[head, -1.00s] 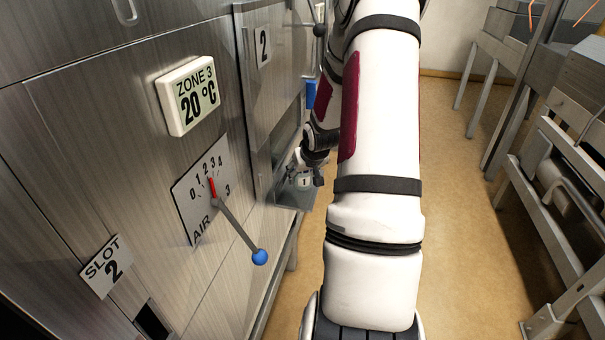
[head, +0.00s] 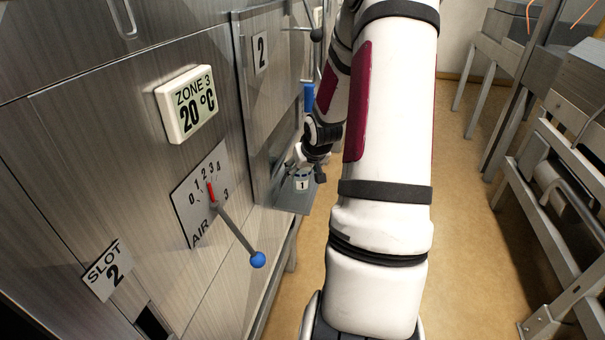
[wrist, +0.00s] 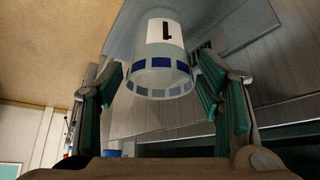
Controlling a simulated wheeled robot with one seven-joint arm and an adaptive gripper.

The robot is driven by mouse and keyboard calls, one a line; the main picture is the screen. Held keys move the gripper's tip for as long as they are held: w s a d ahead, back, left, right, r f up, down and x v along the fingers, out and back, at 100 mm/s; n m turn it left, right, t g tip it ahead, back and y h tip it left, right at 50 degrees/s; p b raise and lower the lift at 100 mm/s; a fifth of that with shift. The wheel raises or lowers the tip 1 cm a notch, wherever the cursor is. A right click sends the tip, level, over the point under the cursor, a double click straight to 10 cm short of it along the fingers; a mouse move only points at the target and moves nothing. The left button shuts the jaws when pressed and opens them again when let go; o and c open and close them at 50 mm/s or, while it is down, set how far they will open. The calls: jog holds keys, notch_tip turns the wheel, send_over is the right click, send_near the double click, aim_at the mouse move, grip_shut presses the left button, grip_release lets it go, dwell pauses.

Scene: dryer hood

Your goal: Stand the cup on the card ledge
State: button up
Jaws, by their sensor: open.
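The cup (wrist: 158,76) is clear, with a band of blue squares near its rim and a white label reading 1. In the head view the cup (head: 302,184) stands on the grey metal ledge (head: 289,204) on the cabinet front. My gripper (wrist: 160,72) is open, with a green-padded finger on each side of the cup's rim end in the wrist view and visible gaps to both sides. The wrist view is upside down, with the grey ledge surface behind the cup's base. In the head view my gripper (head: 308,165) is small and partly dark just above the cup.
The cabinet wall fills the left, with a ZONE 3 display (head: 191,103), an AIR lever with blue knob (head: 258,260) and a SLOT 2 plate (head: 106,270). A blue object (head: 309,97) is behind the gripper. Metal frames (head: 560,180) stand right; floor between is clear.

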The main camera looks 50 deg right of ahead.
jog(key=p+v, duration=0.2)
jog(key=v, duration=0.5)
jog(key=shift+s+r, duration=0.1)
jog(key=shift+r, duration=0.05)
dwell(0.3)
